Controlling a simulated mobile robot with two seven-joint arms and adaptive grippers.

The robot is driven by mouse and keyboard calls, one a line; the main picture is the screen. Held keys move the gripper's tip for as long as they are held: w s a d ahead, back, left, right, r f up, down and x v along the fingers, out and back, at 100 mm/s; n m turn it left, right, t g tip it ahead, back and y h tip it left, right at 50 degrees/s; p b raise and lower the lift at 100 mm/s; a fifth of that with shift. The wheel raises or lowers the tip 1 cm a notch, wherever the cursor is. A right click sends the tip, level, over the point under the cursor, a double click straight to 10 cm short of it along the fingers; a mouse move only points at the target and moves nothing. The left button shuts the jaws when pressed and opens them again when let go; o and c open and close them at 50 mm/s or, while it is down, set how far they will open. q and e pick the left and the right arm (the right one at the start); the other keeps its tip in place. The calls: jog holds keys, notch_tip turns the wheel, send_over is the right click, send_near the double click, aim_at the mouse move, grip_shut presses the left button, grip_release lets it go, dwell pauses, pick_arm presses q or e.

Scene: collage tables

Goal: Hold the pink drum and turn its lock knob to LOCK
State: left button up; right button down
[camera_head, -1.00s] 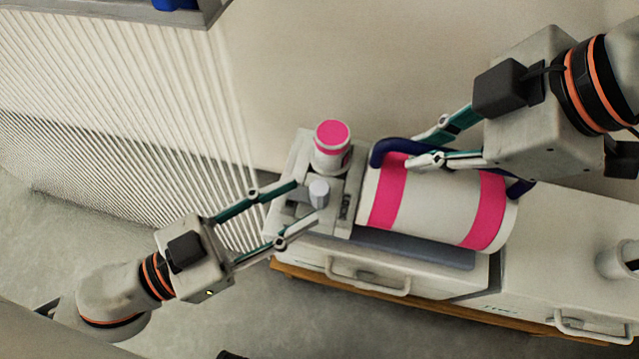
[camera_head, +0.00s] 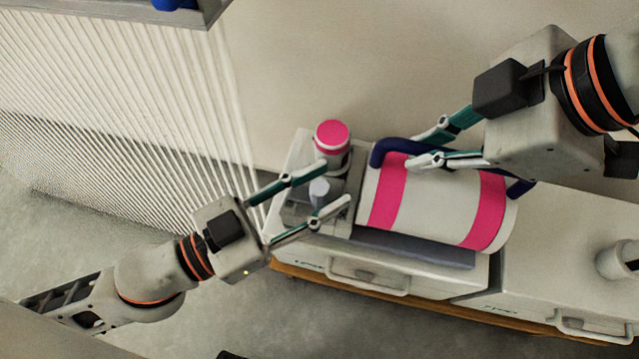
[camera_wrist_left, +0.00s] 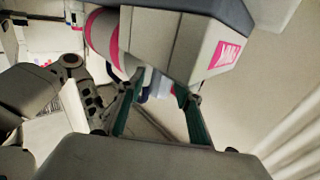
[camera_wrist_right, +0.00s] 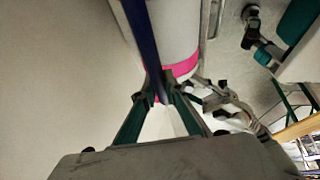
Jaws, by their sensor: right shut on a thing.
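The white drum with pink bands (camera_head: 437,208) lies on its side on a bluish-grey cradle (camera_head: 415,248). My right gripper (camera_head: 416,150) is shut on its dark blue handle (camera_head: 392,146); the right wrist view shows the fingers (camera_wrist_right: 160,85) closed around the handle (camera_wrist_right: 142,35). The pale grey lock knob (camera_head: 319,188) stands upright on a grey base left of the drum. My left gripper (camera_head: 334,184) is open with its fingers on either side of the knob; contact cannot be told. Its finger hides the LOCK lettering.
A pink-lidded jar (camera_head: 332,138) stands just behind the knob, close to the left gripper's far finger. A white drawer cabinet (camera_head: 590,225) with handles is underneath and to the right, with a grey-white cup (camera_head: 618,260) on it. A ribbed white panel (camera_head: 130,110) is at left.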

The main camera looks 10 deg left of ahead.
pick_arm(q)
grip_shut()
jog(key=shift+m+g+h, duration=0.4)
jog(key=shift+g, duration=0.1)
jog(key=m+g+h, duration=0.2)
jog(key=g, duration=0.1)
jog(key=m+g+h, duration=0.1)
jog(key=m+g, duration=0.2)
jog(key=shift+d+r+g+h, duration=0.1)
jog(key=shift+r+g+h, duration=0.05)
jog(key=shift+g+h, duration=0.25)
jog(key=shift+m+g+h, duration=0.3)
jog(key=shift+m+g, duration=1)
jog(key=shift+g, duration=0.7)
jog(key=shift+s+m+g, duration=0.1)
jog(key=shift+m+g, duration=0.2)
jog(key=shift+g, duration=0.2)
jog(key=shift+o, duration=1)
grip_release()
